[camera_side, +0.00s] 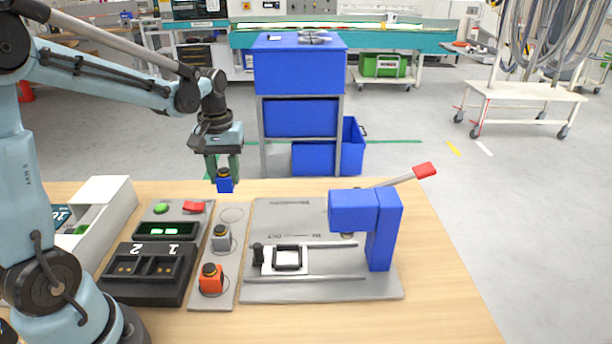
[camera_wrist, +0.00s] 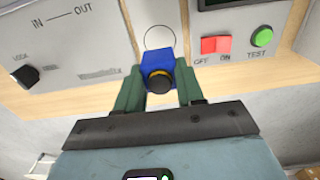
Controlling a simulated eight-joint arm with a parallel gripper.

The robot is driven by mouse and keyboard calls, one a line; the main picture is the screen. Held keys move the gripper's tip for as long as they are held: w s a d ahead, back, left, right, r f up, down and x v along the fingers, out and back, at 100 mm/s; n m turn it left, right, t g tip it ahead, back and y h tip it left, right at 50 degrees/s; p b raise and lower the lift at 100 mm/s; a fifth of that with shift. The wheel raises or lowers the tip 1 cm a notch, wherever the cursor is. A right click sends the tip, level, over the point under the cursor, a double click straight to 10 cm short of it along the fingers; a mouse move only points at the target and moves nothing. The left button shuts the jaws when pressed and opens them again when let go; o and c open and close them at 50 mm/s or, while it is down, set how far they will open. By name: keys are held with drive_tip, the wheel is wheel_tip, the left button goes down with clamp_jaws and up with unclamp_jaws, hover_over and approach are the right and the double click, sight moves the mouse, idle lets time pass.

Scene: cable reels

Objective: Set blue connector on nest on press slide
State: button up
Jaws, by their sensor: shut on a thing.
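My gripper (camera_side: 222,172) is shut on the blue connector (camera_side: 225,185) and holds it in the air above the back of the table. In the wrist view the blue connector (camera_wrist: 157,64), with its dark round top and yellow ring, sits between the green fingers of my gripper (camera_wrist: 158,88). The press slide (camera_side: 287,259) lies at the front left of the blue press, between two rails, with a black knob at its left end. Its nest (camera_side: 288,257) is a dark square frame on a white plate and looks empty. The connector is behind and left of the nest, well above it.
The blue press (camera_side: 385,225) with a red-tipped lever (camera_side: 425,170) stands on a grey plate. A grey connector (camera_side: 220,240) and an orange connector (camera_side: 211,282) stand on a strip beside it. A black two-slot unit (camera_side: 150,275), a tester panel (camera_side: 168,228) and a white bin (camera_side: 105,200) are left.

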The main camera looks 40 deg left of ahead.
drive_tip(key=shift+s+d+f, duration=0.15)
drive_tip(key=shift+d+f, duration=0.55)
drive_tip(key=shift+d, duration=2.65)
drive_tip(key=shift+s+d+f, duration=0.2)
drive_tip(key=shift+d+f, duration=0.45)
drive_tip(key=shift+d, duration=2.7)
drive_tip(key=shift+s+d+f, duration=0.15)
drive_tip(key=shift+d+f, duration=0.55)
drive_tip(key=shift+d, duration=2.65)
drive_tip(key=shift+f, duration=0.1)
drive_tip(key=shift+f, duration=0.85)
drive_tip(key=o, duration=1.1)
drive_tip(key=shift+r, duration=0.1)
